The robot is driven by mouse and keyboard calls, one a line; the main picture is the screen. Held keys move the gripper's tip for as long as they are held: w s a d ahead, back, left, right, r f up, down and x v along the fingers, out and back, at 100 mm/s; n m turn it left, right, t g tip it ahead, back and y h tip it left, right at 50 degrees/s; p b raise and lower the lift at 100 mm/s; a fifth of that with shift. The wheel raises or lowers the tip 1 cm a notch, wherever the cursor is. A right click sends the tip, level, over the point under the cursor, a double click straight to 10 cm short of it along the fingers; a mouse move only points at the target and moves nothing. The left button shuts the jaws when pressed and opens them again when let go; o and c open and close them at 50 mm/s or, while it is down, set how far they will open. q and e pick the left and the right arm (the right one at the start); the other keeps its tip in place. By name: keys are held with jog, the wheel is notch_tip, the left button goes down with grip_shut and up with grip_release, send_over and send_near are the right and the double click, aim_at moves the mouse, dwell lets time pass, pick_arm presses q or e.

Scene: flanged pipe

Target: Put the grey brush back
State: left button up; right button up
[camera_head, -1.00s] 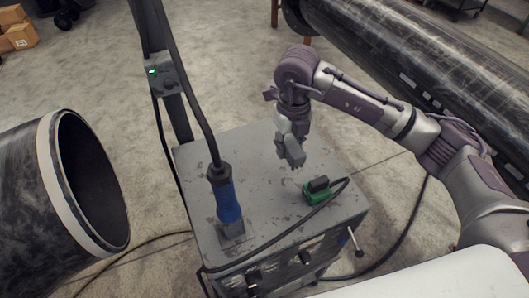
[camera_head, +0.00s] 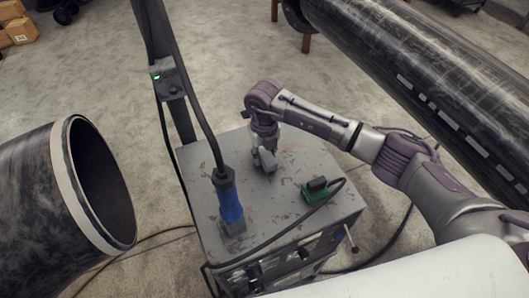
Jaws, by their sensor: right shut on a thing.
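My right gripper (camera_head: 265,150) points down over the back of the grey cart top (camera_head: 285,215). It is shut on a small grey piece (camera_head: 265,162), which appears to be the grey brush. The piece is close to the cart's surface; I cannot tell whether it touches. The fingers and the piece are similar in colour, so their edges are hard to separate. My left gripper is not in view.
A blue-handled tool (camera_head: 229,200) with a cable stands upright on the cart's left. A green block with a dark top (camera_head: 315,188) lies at the right. A post with a switch box (camera_head: 167,80) rises behind.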

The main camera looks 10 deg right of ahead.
jog(key=shift+f, duration=0.25)
jog(key=o, duration=1)
jog(key=shift+r, duration=0.1)
jog(key=shift+r, duration=0.15)
notch_tip(320, 180, up, 11)
jog(key=b, duration=0.3)
jog(key=shift+b, duration=0.4)
jog(key=shift+r, duration=0.55)
